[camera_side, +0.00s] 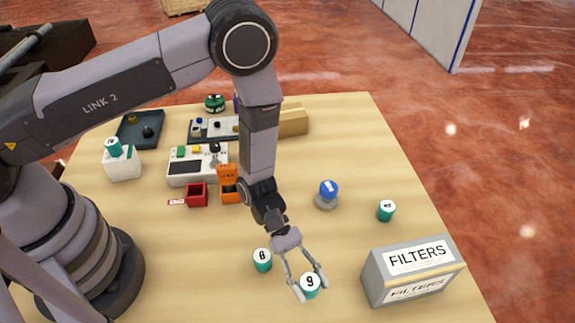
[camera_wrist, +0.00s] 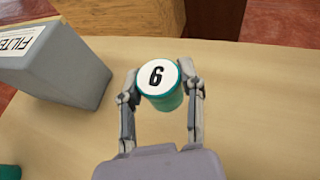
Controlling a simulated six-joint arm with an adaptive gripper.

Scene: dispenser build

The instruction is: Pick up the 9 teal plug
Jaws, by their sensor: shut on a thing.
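The teal plug with a black 9 on its white top (camera_side: 310,285) is at the front of the table, left of the filters box. It also shows in the wrist view (camera_wrist: 160,84), where the digit appears upside down. My gripper (camera_side: 311,291) has one finger on each side of this plug and is shut on it. In the wrist view my gripper (camera_wrist: 160,92) grips its sides. I cannot tell whether the plug still touches the table. Another teal plug (camera_side: 263,261), its digit looking like 6 or 8, stands just to the left.
A grey box labelled FILTERS (camera_side: 415,272) stands close on the right. Another teal plug (camera_side: 386,211) and a blue ball on a grey stand (camera_side: 328,190) are farther back. A white panel device (camera_side: 195,167), red bin (camera_side: 197,194) and orange bin (camera_side: 229,190) stand at the back left.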

